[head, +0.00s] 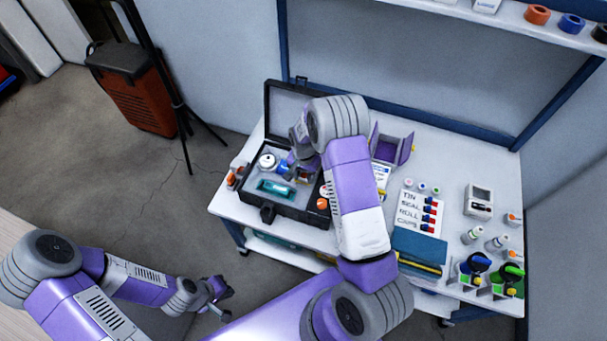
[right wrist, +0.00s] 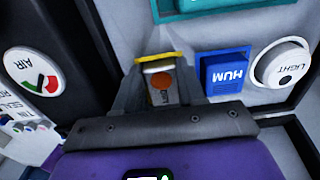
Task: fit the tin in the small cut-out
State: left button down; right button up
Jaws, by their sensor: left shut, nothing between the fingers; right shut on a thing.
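In the right wrist view, a small tin (right wrist: 162,82) with a yellow edge, an orange dot and lettering that seems to read DRY sits between the fingers of my right gripper (right wrist: 160,88). That gripper is shut on it, over the grey insert of the open black case (head: 290,211). The small cut-out is not clearly visible; I cannot tell whether the tin is inside it or above it. In the head view my right arm partly covers the case. My left gripper (head: 219,289) is shut and empty, low at the left, away from the table.
Near the tin are a blue HUM block (right wrist: 225,72), a white round LIGHT piece (right wrist: 282,65) and a teal piece (head: 275,189). A round AIR gauge (right wrist: 33,83) is at the left of the wrist view.

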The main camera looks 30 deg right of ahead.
dwell(0.3)
jog(key=o, duration=1.3)
jog(key=shift+f, duration=0.1)
jog(key=shift+r+p, duration=2.55)
jog(key=shift+r, duration=1.05)
